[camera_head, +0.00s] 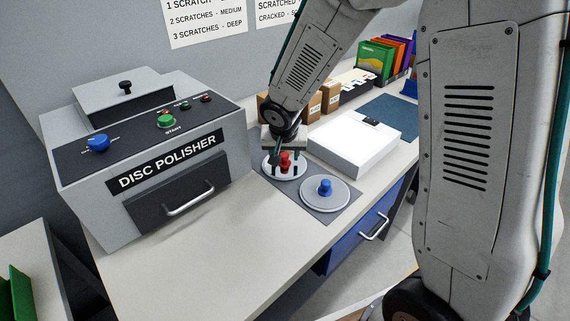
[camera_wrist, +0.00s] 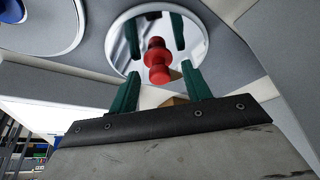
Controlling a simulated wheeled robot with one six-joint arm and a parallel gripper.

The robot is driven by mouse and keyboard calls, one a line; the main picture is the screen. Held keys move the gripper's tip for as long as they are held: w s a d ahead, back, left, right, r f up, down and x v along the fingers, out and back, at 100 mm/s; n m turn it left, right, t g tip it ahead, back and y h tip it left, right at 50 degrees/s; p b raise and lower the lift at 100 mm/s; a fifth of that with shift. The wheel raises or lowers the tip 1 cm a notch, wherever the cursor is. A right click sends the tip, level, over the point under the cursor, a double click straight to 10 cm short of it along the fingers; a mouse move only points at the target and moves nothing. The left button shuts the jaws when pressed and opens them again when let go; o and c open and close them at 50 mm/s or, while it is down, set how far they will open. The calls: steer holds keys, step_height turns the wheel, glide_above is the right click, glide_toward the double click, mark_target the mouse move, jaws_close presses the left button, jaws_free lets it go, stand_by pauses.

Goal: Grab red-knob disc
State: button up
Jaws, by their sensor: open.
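The red-knob disc (camera_head: 269,169) lies on a grey mat (camera_head: 332,214) on the counter, a round, shiny plate with a red knob (camera_head: 285,160) upright at its middle. My gripper (camera_head: 285,166) points down over it. In the wrist view, the disc (camera_wrist: 196,44) mirrors the green fingers, and the red knob (camera_wrist: 160,75) stands in line with the gap between them. The fingers (camera_wrist: 158,92) are apart, one on each side, with nothing gripped. I cannot tell whether they touch the disc.
A blue-knob disc (camera_head: 312,194) lies close by on the mat. The disc polisher (camera_head: 150,150) stands to the left, with a blue dial and green button. A white box (camera_head: 352,142) is to the right. Small cardboard boxes (camera_head: 331,95) stand behind. The front counter is clear.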

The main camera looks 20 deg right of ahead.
jaws_close()
steer(key=shift+r, duration=0.2)
